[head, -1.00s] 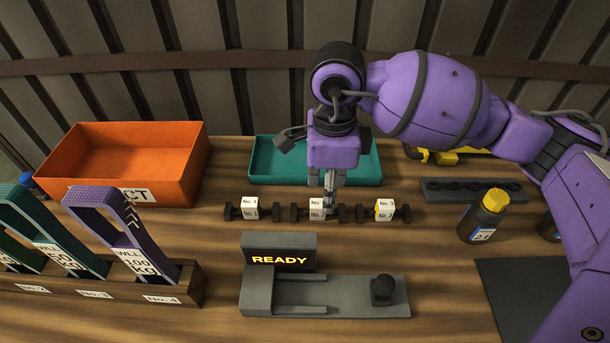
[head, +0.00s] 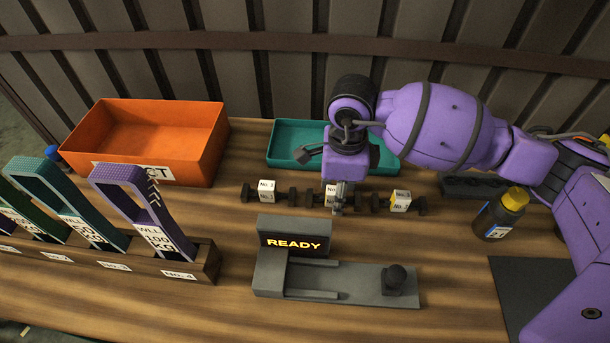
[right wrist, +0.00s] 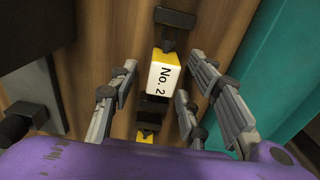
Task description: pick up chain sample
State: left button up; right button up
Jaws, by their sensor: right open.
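Three chain samples with dark end pieces and white labelled blocks lie in a row on the table: No. 1 (head: 266,190), No. 2 (head: 331,194) and No. 3 (head: 400,201), whose block shows yellow. My right gripper (head: 341,204) is low at sample No. 2 and partly covers it. In the right wrist view the right gripper (right wrist: 160,85) is open, its fingers on both sides of sample No. 2 (right wrist: 163,76), with gaps between. The block's label reads "No. 2". My left gripper is not in view.
A grey test fixture (head: 335,282) with a "READY" display stands in front of the samples. A teal tray (head: 285,150) is behind them, an orange bin (head: 185,165) at back left. A rack (head: 190,268) of tall labelled slings is at left, a dark bottle (head: 495,215) at right.

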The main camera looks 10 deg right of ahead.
jog(key=shift+c, duration=0.4)
grip_shut()
